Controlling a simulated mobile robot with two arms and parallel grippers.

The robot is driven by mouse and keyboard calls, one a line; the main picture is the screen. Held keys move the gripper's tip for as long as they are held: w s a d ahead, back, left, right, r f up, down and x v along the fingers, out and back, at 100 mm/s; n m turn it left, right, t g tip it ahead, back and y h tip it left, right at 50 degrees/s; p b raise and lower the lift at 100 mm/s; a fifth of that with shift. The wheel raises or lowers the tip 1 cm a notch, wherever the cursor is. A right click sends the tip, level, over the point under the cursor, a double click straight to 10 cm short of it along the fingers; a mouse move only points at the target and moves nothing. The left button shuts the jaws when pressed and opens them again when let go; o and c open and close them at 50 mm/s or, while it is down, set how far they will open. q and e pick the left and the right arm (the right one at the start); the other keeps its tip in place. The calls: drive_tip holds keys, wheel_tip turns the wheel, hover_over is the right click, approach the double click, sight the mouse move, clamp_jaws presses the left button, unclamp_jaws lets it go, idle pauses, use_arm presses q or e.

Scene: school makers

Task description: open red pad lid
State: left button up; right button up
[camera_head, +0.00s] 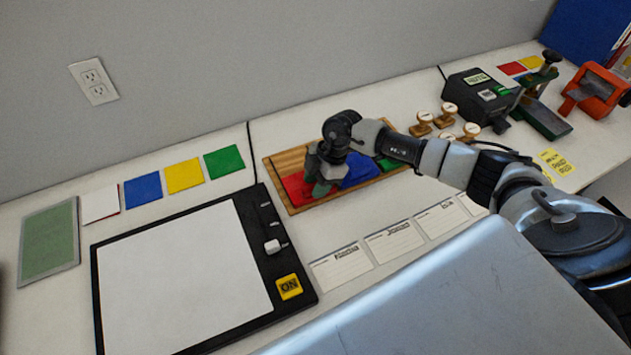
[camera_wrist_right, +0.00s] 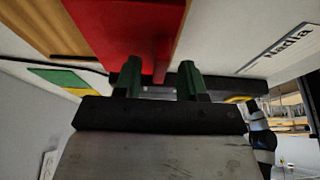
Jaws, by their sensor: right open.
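The red pad (camera_head: 294,189) lies at the left end of a wooden tray (camera_head: 290,160), beside a blue pad (camera_head: 358,170) and a green pad (camera_head: 388,164). Its lid looks closed, though my arm hides part of it. My right gripper (camera_head: 322,180) is at the right side of the red pad. In the right wrist view, the red pad (camera_wrist_right: 105,32) fills the upper left, and its edge reaches the gap between the open green fingertips of my right gripper (camera_wrist_right: 160,78). I cannot tell whether they touch it. My left gripper is out of view.
A black light board (camera_head: 268,215) with a white panel lies left of the tray. White name cards (camera_head: 342,265) lie in front, and wooden stamps (camera_head: 447,115) stand to the right. Coloured cards (camera_head: 184,176) lie along the wall. A grey surface (camera_head: 440,300) fills the lower right.

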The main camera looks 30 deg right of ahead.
drive_tip(key=shift+a+f, duration=0.1)
drive_tip(key=shift+f, duration=0.1)
clamp_jaws()
drive_tip(key=w+b, duration=0.1)
drive_tip(key=w, duration=0.1)
drive_tip(key=w+b, duration=0.2)
drive_tip(key=w, duration=0.1)
drive_tip(key=w+b, duration=0.1)
drive_tip(key=w, duration=0.2)
drive_tip(key=shift+w+d+f+b, duration=0.15)
drive_tip(key=shift+w+d+b, duration=0.1)
drive_tip(key=shift+b, duration=0.05)
